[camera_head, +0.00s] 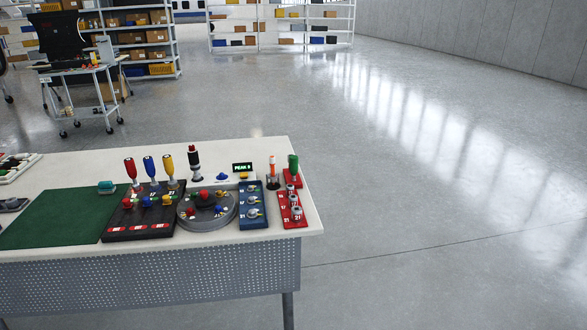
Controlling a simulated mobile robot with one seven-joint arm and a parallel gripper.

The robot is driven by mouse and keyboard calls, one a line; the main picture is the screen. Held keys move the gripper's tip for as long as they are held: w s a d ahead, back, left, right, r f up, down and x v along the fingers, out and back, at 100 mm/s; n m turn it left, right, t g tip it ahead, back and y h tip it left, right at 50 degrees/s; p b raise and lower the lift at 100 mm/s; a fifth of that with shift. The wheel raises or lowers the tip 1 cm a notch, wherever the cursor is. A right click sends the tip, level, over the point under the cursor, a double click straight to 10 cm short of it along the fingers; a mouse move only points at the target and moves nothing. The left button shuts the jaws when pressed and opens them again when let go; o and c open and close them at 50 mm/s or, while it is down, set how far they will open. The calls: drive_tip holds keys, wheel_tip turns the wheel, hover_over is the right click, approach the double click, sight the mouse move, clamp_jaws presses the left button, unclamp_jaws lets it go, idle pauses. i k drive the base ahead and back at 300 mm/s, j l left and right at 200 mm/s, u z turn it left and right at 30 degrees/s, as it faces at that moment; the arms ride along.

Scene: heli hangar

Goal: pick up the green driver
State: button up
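The green driver (293,163) stands upright at the right end of the white table (230,155), with its green handle uppermost. It appears to stand in a small red block (292,181); its lower part is hidden. A red driver (130,168), a blue driver (149,166) and a yellow driver (167,164) stand upright in a row further left, behind a dark tray (140,225). My gripper is not in view.
Close to the green driver are an orange-and-white upright item (272,168), a red panel with knobs (291,209) and a blue panel with knobs (252,205). A round grey turntable (207,222) and a green mat (50,217) lie left. Floor right of the table is clear.

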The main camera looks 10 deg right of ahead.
sight(294, 159)
drive_tip(key=i+l+z, duration=0.25)
drive_tip(key=i, duration=0.55)
drive_tip(key=i+l+z, duration=0.1)
drive_tip(key=i+z, duration=0.2)
drive_tip(key=i, duration=0.55)
